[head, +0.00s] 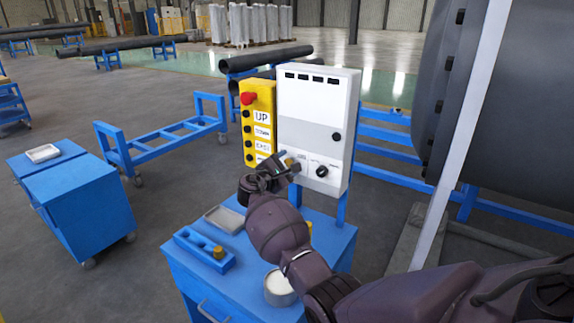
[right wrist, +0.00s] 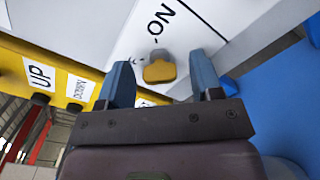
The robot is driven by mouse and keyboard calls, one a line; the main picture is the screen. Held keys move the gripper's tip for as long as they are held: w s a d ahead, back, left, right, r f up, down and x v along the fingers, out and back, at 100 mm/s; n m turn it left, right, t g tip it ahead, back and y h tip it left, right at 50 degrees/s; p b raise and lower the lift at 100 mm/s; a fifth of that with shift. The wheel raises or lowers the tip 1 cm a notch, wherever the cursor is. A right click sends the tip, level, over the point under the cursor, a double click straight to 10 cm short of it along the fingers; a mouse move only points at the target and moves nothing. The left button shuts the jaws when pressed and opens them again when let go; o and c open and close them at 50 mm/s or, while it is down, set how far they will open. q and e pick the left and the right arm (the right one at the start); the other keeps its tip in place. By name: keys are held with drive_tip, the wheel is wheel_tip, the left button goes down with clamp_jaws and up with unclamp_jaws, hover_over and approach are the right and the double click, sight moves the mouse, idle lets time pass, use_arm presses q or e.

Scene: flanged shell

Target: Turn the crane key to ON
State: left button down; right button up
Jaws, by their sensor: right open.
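The crane key (right wrist: 159,70) is a small yellow-orange key on a grey lock in the white control box (head: 318,100). The word ON is printed beside it in the right wrist view. My right gripper (right wrist: 160,60) is open, with one blue finger on each side of the key. Whether the fingers touch the key cannot be told. In the head view, my right gripper (head: 282,168) is at the lower left of the white box and partly covers the key area. My left gripper is not in view.
A yellow button panel (head: 258,135) with a red button adjoins the white box on the left. A black knob (head: 322,171) is to the right of the key. Below stands a blue cart (head: 230,285) with a tray (head: 225,219) and a round white container (head: 280,291).

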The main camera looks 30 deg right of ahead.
drive_tip(key=c, duration=0.9)
drive_tip(key=shift+c, duration=0.2)
